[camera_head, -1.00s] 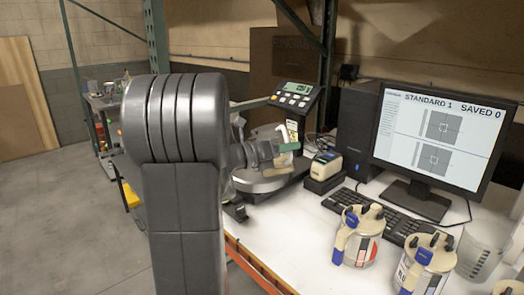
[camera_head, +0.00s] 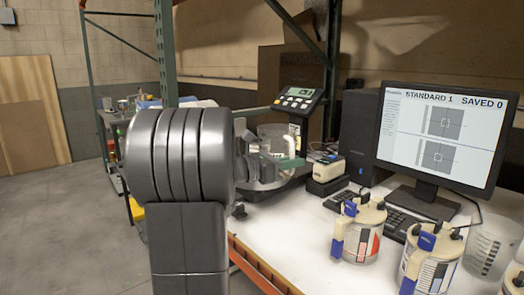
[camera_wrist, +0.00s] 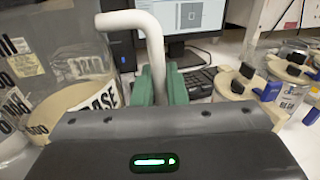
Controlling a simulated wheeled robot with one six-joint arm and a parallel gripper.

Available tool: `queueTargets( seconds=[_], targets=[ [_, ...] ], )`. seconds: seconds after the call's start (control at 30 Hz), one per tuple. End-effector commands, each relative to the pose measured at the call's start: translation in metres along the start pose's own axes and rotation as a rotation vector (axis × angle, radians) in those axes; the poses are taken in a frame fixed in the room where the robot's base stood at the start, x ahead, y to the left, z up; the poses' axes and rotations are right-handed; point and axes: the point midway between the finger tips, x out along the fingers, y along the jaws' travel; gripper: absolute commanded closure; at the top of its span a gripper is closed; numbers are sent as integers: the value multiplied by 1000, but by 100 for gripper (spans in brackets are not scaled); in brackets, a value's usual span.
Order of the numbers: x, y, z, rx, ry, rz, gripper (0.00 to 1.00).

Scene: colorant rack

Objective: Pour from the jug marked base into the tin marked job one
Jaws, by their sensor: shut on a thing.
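My gripper (camera_wrist: 161,88) has green fingers shut on a white bent handle (camera_wrist: 143,22) in the wrist view. A clear jug (camera_wrist: 85,65) lettered BASE, with cream contents, is just left of the fingers. The handle appears to belong to this jug, but the join is hidden behind my gripper body. In the head view my green fingers (camera_head: 288,163) are right of my dark arm, at the far left part of the bench. A clear vessel (camera_head: 272,133) stands behind them by the scale display. I cannot read job one on any tin.
Two lidded pots (camera_head: 360,230) (camera_head: 432,262) with blue-handled parts stand at the bench front right. A monitor (camera_head: 440,135), a keyboard and a small white device (camera_head: 328,168) are behind. A scale display (camera_head: 298,97) rises behind the fingers. The white bench front (camera_head: 285,235) is clear.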

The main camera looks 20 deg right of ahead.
Motion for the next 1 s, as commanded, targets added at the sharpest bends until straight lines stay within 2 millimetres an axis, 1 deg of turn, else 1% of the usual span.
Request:
queueTargets(
  seconds=[0.03, 0.1, 0.33, 0.47, 0.7, 0.8, 1.0],
  targets=[
    [-1, 1, -5, 17, -2, 0, 100],
    [-1, 1, -7, 34, -2, 0, 100],
    [-2, 2, -8, 64, -1, 0, 100],
    [-2, 2, 3, 68, -1, 0, 100],
    [-2, 0, 32, 67, -1, 0, 100],
    [-2, 0, 41, 67, -1, 0, 100],
    [-2, 0, 41, 66, -1, 0, 100]
  ],
)
